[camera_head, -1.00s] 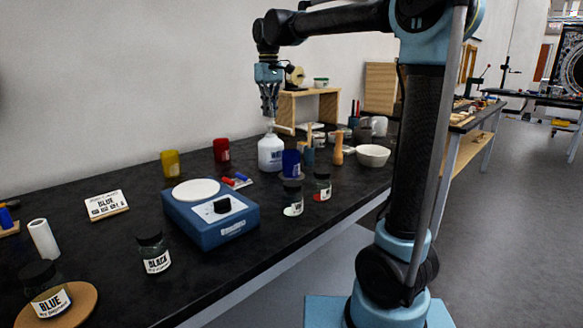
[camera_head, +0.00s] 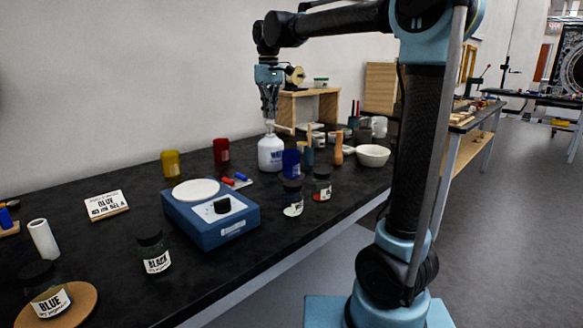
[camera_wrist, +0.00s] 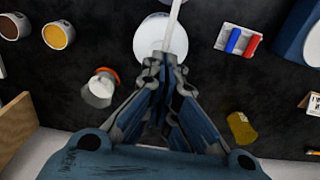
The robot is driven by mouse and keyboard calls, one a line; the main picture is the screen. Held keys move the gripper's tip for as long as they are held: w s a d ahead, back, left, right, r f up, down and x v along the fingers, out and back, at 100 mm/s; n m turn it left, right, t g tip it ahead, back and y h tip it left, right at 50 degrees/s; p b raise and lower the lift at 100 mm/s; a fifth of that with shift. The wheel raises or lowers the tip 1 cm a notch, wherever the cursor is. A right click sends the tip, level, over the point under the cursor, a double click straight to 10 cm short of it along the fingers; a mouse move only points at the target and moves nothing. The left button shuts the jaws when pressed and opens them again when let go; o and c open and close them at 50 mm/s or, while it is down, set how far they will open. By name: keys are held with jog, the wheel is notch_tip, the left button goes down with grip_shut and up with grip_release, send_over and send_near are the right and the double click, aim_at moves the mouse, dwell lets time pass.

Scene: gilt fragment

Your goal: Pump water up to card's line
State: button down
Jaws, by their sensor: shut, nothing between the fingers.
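The white water bottle (camera_head: 270,155) stands upright on the black bench, its label partly readable. Its white pump spout shows from above in the wrist view (camera_wrist: 177,28), over the bottle's round body (camera_wrist: 150,38). My gripper (camera_head: 269,117) points down right above the pump top. Its fingers are together and hold nothing, and the fingertips (camera_wrist: 163,62) hide part of the pump. I cannot tell whether they touch it. The white card (camera_head: 106,205) stands on the bench at the left, reading BLUE with smaller text that is hard to read.
A blue scale (camera_head: 211,219) with a round white pan (camera_head: 196,190) stands left of the bottle. A blue cup (camera_head: 291,163), dark-lidded jars (camera_head: 322,186) and a white bowl (camera_head: 373,156) are close by on the right. Yellow (camera_head: 171,163) and red (camera_head: 221,150) cups stand near the wall.

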jog(key=shift+f, duration=0.25)
jog(key=shift+f, duration=0.95)
jog(key=shift+r, duration=1.6)
jog(key=shift+f, duration=0.65)
